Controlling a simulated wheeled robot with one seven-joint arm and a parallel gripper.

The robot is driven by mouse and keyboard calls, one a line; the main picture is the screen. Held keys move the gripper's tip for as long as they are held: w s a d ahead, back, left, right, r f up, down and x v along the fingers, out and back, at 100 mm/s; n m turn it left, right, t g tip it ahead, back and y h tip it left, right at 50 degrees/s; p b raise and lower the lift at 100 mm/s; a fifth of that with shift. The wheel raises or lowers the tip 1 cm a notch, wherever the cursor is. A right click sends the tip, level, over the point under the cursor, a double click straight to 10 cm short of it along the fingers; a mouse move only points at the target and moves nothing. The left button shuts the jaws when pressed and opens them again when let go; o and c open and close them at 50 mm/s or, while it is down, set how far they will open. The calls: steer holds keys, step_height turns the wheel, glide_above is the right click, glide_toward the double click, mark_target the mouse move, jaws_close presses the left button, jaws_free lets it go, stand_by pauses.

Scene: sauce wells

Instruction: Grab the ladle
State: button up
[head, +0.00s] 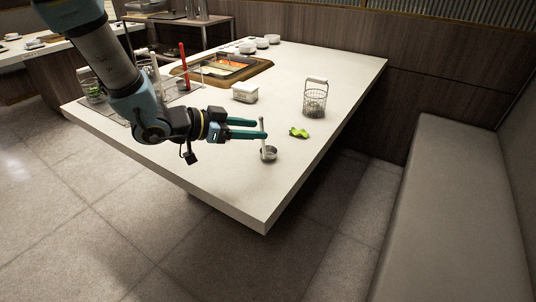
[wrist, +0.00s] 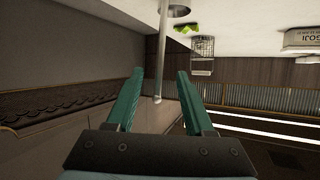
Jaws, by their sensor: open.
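The metal ladle (head: 268,153) stands near the front right edge of the white table, its bowl low and its thin handle rising upright. My gripper (head: 261,128) is open, with two teal fingers pointing right, their tips at the handle. In the wrist view the ladle handle (wrist: 163,45) runs down between the spread fingertips of my gripper (wrist: 160,72), its end showing between them. I cannot tell whether either finger touches it. The inside of the bowl is hard to make out.
On the white table (head: 230,190), a green item (head: 299,132) lies right of the ladle. A wire basket (head: 315,97) and a white lidded box (head: 245,92) stand behind. A wood-framed sauce well (head: 228,66) is farther back. A grey bench (head: 460,200) lines the right.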

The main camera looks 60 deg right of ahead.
steer(key=p, duration=0.1)
glide_above(272, 154)
steer(key=shift+f, duration=1.35)
jaws_close()
stand_by(0.4)
